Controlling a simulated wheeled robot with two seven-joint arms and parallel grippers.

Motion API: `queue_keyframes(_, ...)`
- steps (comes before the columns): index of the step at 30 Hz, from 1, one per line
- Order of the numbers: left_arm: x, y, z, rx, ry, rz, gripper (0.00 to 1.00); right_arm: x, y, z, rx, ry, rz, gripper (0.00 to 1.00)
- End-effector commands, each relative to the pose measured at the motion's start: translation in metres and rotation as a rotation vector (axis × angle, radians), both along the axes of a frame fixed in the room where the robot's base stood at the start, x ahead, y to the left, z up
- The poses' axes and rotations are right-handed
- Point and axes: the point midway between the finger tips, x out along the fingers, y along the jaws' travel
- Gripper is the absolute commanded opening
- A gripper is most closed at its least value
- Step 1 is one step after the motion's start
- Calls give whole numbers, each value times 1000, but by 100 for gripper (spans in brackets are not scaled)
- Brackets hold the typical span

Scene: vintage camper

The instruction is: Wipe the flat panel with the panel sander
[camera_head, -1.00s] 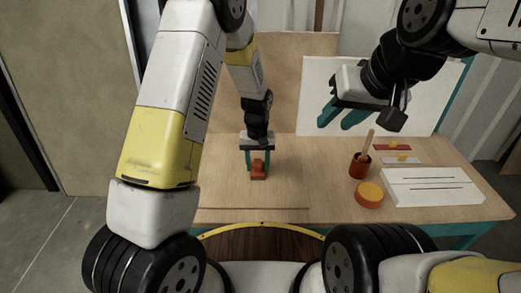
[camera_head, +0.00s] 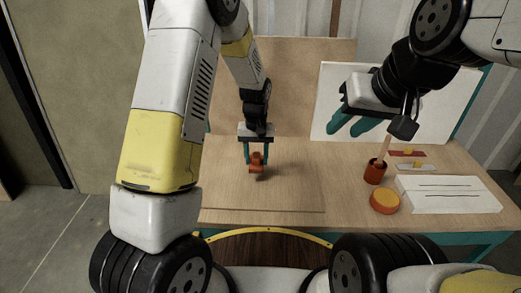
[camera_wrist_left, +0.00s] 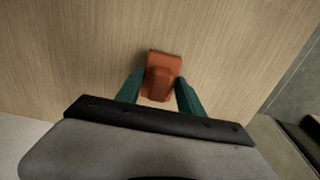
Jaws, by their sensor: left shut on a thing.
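The orange panel sander (camera_head: 256,163) is between the teal fingers of my left gripper (camera_head: 256,152), which is shut on it. It looks tilted and seems slightly raised over the flat panel (camera_head: 285,192), a pale wood board lying on the bench; exact contact cannot be told. In the left wrist view the sander (camera_wrist_left: 162,76) sits between both fingertips, with wood grain behind it. My right gripper (camera_head: 355,125) hangs over the back right of the bench, its teal fingers apart and empty.
A white board (camera_head: 420,85) stands upright behind. The panel's right part is clear.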

Motion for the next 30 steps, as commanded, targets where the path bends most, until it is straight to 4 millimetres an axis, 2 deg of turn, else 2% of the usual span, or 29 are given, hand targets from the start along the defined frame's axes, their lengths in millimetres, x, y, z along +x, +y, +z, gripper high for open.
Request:
queue_keyframes(13,2,9,39,-1,-2,1,1,0,0,0,0,0,0,36)
queue_keyframes(30,2,10,41,-1,-1,1,1,0,0,0,0,0,0,36)
